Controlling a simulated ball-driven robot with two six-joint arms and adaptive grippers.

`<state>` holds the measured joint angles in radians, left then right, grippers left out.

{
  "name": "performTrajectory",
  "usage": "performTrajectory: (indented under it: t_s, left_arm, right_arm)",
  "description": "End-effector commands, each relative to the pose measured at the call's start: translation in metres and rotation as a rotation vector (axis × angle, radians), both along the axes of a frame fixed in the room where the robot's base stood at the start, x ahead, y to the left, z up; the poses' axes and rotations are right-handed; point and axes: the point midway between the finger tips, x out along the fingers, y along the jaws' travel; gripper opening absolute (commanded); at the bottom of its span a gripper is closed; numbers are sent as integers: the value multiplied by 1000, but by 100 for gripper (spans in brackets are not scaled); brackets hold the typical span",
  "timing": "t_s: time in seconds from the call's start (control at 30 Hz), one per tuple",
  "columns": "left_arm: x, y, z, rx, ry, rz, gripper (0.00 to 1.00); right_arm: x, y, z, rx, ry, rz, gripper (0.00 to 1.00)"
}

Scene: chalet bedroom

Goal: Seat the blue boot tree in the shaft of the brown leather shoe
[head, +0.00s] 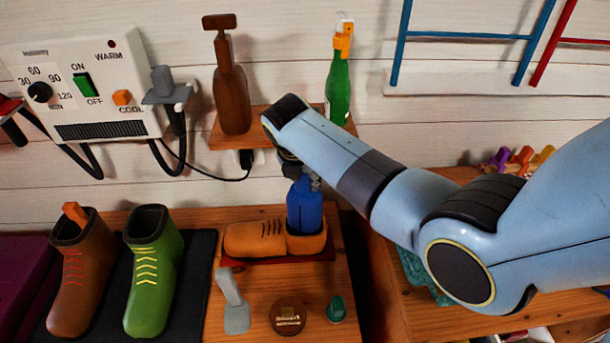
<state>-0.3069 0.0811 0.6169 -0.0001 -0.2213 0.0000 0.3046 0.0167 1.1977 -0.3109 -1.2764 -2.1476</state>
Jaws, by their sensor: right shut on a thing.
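The blue boot tree (306,208) is upright in my right gripper (303,180), which is shut on its top. The brown leather shoe (254,239) is tan with dark laces and lies with its toe to the left on a thin red base. The boot tree's lower end is at the opening of the shoe's shaft (307,246), at the shoe's right end. I cannot tell how deep it sits inside. The fingers are dark, small and partly hidden by my right arm. My left gripper is out of view.
A brown boot (72,280) and a green boot (152,275) stand on a dark mat at left. A grey tool (233,305), a round tin (288,316) and a teal piece (337,309) lie in front of the shoe.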

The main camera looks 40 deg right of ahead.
Motion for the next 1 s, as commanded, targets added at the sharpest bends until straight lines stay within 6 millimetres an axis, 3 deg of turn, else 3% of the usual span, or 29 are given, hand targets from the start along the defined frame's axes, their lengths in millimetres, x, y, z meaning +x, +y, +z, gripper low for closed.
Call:
performTrajectory:
  t_s: [0.2,0.23,0.4,0.77,1.0]
  left_arm:
    - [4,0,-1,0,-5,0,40]
    - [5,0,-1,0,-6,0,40]
    - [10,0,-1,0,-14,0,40]
    - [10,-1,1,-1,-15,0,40]
    - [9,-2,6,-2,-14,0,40]
  right_arm:
    - [0,0,-7,-1,-1,-1,0]
    - [0,0,-7,-1,1,0,39]
    - [0,0,-7,0,0,0,61]
    - [0,0,0,0,-2,-1,61]
    - [-9,15,44,2,-4,1,61]
